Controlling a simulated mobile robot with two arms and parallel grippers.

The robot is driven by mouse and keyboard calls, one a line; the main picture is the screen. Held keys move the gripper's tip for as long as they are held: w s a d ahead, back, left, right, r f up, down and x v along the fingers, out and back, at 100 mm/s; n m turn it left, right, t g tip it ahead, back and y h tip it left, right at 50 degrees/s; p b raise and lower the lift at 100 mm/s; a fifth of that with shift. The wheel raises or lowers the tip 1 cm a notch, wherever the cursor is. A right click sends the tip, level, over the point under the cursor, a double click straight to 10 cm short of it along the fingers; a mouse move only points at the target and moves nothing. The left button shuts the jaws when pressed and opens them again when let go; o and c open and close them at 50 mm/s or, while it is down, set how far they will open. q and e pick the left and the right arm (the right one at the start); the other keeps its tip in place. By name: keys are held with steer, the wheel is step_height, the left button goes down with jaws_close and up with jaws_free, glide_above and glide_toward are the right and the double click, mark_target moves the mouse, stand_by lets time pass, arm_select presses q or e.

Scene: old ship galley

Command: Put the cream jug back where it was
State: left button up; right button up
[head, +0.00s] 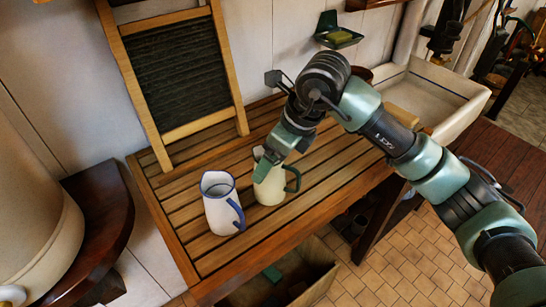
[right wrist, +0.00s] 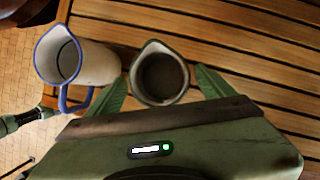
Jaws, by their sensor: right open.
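The cream jug (head: 270,188), with a green handle and rim, stands upright on the slatted wooden counter. It also shows from above in the right wrist view (right wrist: 161,80). My right gripper (head: 268,160) is at the top of this jug and hides part of its rim. In the right wrist view my right gripper (right wrist: 162,82) is open, with one green finger on each side of the jug. I cannot tell whether the fingers touch it. My left gripper is not in view.
A white jug with blue rim and handle (head: 220,203) stands close to the left of the cream jug. A washboard (head: 180,75) leans on the wall behind. A stone sink (head: 430,97) is at the right.

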steer(key=b+v, duration=0.3)
steer(key=v, duration=0.9)
steer(key=shift+r, duration=0.15)
